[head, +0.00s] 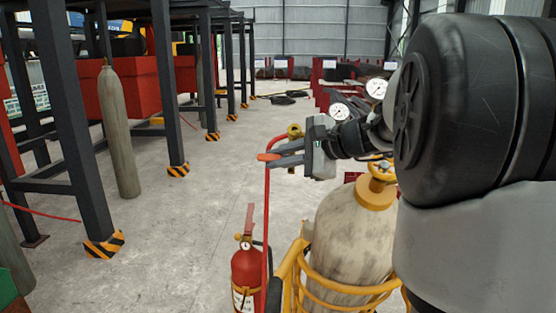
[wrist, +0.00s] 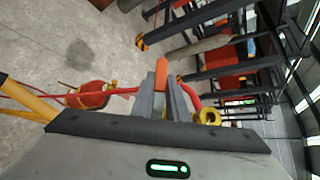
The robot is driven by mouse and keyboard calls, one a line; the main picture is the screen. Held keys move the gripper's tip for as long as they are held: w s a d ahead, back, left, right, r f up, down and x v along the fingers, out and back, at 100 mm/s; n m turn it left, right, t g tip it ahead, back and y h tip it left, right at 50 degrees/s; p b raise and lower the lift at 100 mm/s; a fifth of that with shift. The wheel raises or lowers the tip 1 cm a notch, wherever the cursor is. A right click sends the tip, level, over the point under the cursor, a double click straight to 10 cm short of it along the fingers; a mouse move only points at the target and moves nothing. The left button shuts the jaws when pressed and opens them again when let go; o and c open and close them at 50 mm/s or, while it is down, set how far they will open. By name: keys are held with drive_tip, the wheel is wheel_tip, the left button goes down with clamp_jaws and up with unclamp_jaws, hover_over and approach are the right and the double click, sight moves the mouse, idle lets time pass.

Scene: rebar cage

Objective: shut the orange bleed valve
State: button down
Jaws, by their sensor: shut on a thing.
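The orange bleed valve (head: 266,157) shows as a small orange handle beside the red hose, left of the gas cylinder. My gripper (head: 280,155) reaches it from the right, and its fingers are shut on the handle. In the wrist view, the orange valve handle (wrist: 161,72) stands between the tips of my gripper (wrist: 160,88). The valve's body is mostly hidden behind the fingers, so I cannot tell how far the handle is turned.
A cream gas cylinder (head: 345,235) stands in a yellow cart (head: 290,280), with pressure gauges (head: 376,88) above. A red hose (head: 267,215) hangs beside a fire extinguisher (head: 247,272). Dark steel racks (head: 165,90) stand left.

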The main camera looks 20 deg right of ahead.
drive_tip(key=c, duration=1.7)
unclamp_jaws()
drive_tip(key=p+v, duration=0.1)
drive_tip(key=v, duration=1.6)
drive_tip(key=shift+s+d+r+p, duration=0.15)
drive_tip(key=shift+p, duration=0.2)
